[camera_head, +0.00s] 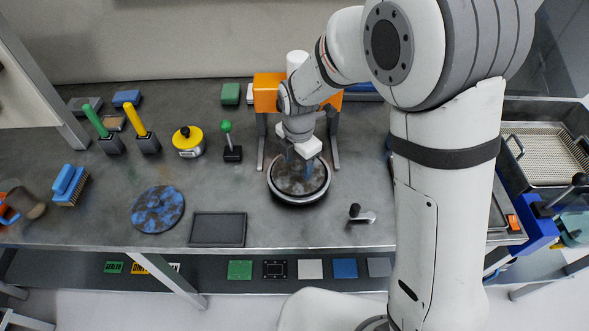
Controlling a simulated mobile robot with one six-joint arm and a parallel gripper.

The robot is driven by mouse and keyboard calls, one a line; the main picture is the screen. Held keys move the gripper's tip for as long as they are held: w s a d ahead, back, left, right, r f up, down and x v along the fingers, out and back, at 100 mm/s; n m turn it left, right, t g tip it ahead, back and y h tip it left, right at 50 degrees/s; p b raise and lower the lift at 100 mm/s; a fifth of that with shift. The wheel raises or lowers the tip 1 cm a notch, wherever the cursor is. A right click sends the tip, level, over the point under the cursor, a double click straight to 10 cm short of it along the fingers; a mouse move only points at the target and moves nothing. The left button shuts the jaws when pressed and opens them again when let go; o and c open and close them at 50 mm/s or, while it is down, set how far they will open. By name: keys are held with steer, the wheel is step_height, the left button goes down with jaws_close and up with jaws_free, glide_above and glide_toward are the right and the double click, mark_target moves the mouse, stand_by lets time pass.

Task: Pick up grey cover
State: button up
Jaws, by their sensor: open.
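My gripper (300,165) points down over a round, dark grey-brown mottled disc (315,184), which looks like the grey cover. The disc lies inside a silver ring-shaped housing (298,202) on the workbench. The fingers are open, one on each side of the disc's middle. A small blue part shows by the right finger. The gripper hides the disc's centre, and I cannot tell whether the fingers touch anything.
An orange frame (267,93) with grey legs stands behind the gripper. A blue mottled disc (158,209), a dark tray (218,229), a green-knobbed lever (227,127) and a yellow round part (187,137) are to the left. A small crank handle (362,215) lies to the right.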

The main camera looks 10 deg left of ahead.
steer(key=shift+f, duration=0.4)
steer(key=shift+c, duration=0.3)
jaws_close()
